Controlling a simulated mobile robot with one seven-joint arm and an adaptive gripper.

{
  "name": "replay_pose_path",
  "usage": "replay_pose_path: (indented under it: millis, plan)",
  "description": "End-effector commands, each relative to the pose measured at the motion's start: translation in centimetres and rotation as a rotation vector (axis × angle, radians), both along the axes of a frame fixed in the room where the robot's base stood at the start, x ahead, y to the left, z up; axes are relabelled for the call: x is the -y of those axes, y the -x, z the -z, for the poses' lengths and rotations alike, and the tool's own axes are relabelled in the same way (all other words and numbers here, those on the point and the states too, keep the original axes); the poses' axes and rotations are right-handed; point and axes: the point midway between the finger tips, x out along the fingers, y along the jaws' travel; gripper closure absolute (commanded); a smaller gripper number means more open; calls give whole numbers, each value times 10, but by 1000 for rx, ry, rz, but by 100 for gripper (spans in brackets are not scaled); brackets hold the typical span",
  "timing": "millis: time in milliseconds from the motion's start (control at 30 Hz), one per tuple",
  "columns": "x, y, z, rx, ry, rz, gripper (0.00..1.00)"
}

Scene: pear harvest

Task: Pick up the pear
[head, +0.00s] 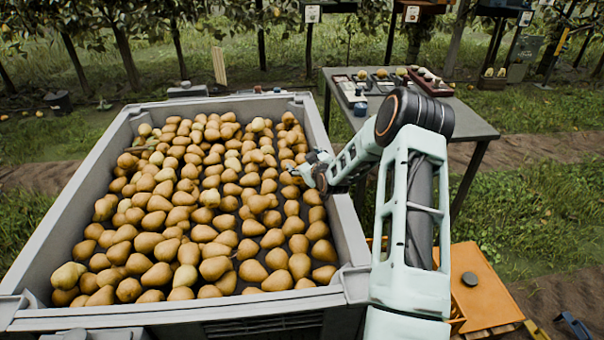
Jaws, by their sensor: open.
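Many brown-yellow pears (222,264) lie packed in a large grey bin (338,215) in the head view. They cover most of the bin's floor. My gripper (296,172) is at the bin's right side, just inside the right wall and over or beside the pears there. It is small in the picture and its fingers are partly hidden by its own body. It is open, and no pear shows lifted in it. I cannot tell whether it touches a pear. Which single pear the task means cannot be told.
A grey table (466,118) behind at right holds trays with fruit, including a dark red tray (431,84). An orange box (482,290) stands at the lower right, beside the bin. Trees and signs line the back.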

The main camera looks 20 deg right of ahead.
Motion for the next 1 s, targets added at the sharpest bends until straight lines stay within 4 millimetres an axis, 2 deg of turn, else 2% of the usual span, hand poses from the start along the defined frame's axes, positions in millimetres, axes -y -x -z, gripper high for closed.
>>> replay_pose_path:
  millis: [233, 500, 600, 1000]
  plan:
    - [1, 6, 29, 21, -60, 20, 29]
    - [1, 6, 87, 19, -60, 21, 29]
    - [1, 5, 102, 20, -58, 20, 29]
    - [2, -24, 109, 22, -56, 19, 29]
